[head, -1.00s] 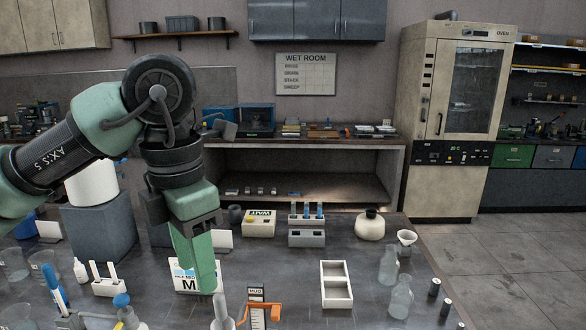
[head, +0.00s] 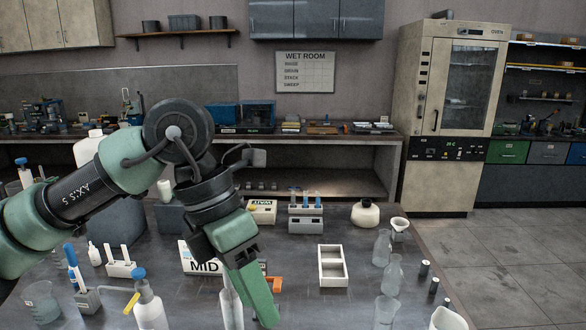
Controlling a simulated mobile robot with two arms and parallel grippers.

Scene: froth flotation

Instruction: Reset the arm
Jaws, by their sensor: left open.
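My left arm comes in from the left over the dark table (head: 300,300). Its gripper (head: 256,298) points down and slightly right above the table, with green fingers that overlap in this view. It is open, and I see nothing held in it. Behind and beside the fingers are a pale upright bottle or tube (head: 231,308) and an orange clamp-like part (head: 275,283), both partly hidden. A card reading MID (head: 203,262) stands just left of the fingers. My right gripper does not show.
A white two-part tray (head: 333,267) lies right of the gripper. Clear glass flasks (head: 393,274) stand farther right. A tube rack (head: 305,222) and a round pale bottle (head: 365,213) stand behind. A blue-capped wash bottle (head: 149,305) stands at front left.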

